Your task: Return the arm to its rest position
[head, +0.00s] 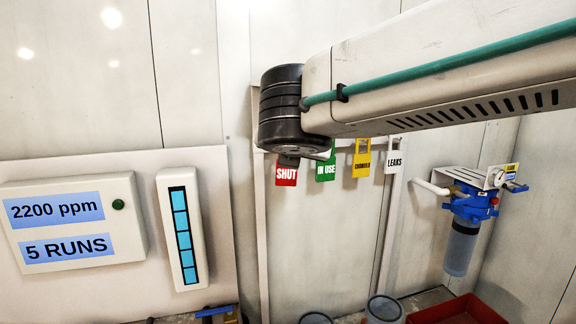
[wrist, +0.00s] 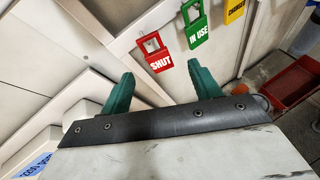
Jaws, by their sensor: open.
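My arm reaches in from the upper right in the head view and ends in a black joint. My gripper (wrist: 163,88) shows in the wrist view with two green fingers spread apart and nothing between them. In that view its fingers point toward the wall below the hanging tags. In the head view the fingers are hidden.
Tags hang on the wall: red SHUT (head: 286,174), green IN USE (head: 326,167), yellow CHANGED (head: 361,162), white LEAKS (head: 394,162). A panel (head: 72,225) reads 2200 ppm and 5 RUNS. A blue filter (head: 468,210) hangs right, above a red tray (head: 455,311).

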